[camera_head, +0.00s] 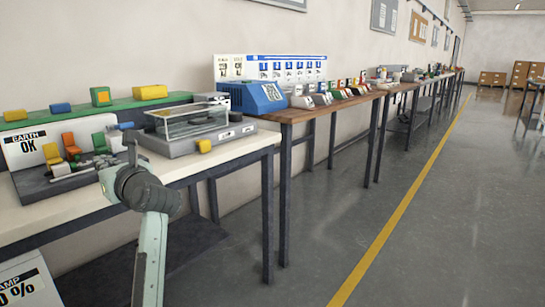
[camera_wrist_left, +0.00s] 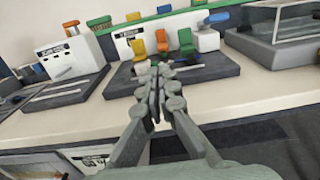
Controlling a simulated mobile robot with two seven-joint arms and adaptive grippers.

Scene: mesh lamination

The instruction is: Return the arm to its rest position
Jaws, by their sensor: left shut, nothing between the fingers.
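My left gripper (camera_wrist_left: 158,92) is shut and empty in the left wrist view, its fingertips together in front of the fixture marked "EARTH OK" (camera_wrist_left: 185,60). In the head view my left arm rises from the bottom, and the gripper (camera_head: 131,150) points away from me at the front edge of the white-topped bench (camera_head: 235,150). The "EARTH OK" fixture (camera_head: 25,147) with its yellow, orange and green parts stands just left of the gripper. Whether the fingers are above the bench top or touching anything is hard to tell. My right gripper is not in view.
A green shelf (camera_head: 120,104) carries coloured blocks. A blue device (camera_head: 258,97) sits on the wooden bench beyond. The grey floor (camera_head: 330,215) to the right is clear.

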